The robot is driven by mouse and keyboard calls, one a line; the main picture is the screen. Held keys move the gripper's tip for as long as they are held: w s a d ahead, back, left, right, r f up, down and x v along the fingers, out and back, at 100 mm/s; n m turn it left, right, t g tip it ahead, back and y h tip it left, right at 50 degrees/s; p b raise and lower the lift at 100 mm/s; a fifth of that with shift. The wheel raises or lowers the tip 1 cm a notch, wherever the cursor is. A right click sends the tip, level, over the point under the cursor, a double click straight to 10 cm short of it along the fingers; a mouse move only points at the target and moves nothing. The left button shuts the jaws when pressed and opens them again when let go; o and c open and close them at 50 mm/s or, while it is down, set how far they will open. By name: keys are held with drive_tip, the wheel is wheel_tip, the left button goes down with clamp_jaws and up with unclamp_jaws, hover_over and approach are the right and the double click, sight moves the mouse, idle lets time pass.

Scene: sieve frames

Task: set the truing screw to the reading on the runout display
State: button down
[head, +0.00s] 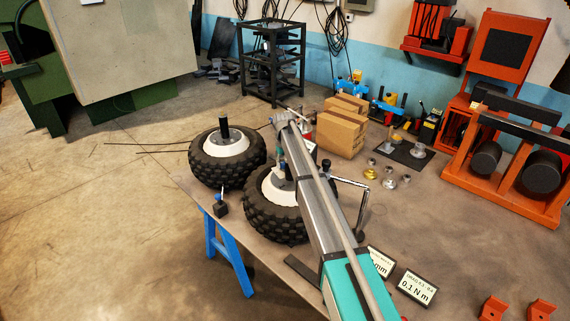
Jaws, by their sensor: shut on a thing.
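The near black-tyred wheel (275,224) with a white rim lies flat on the bench. My gripper (283,172) points down at its hub, mostly hidden behind my arm. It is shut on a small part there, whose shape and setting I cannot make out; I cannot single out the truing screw. A display card (380,262) at the bench's lower middle is partly covered by my arm; only "mm" reads clearly on it, not the number. A second display (418,287) beside it reads 0.1 N m.
Another wheel (222,157) with an upright black post lies at left. A small stand (221,206) is at the bench's left edge. A bent metal bar (353,185) stands right of my arm. Cardboard boxes (343,127) and small metal parts (389,182) lie behind; the right-hand bench is mostly bare.

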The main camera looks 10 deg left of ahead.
drive_tip(key=shift+m, duration=1.6)
drive_tip(key=shift+c, duration=1.5)
unclamp_jaws()
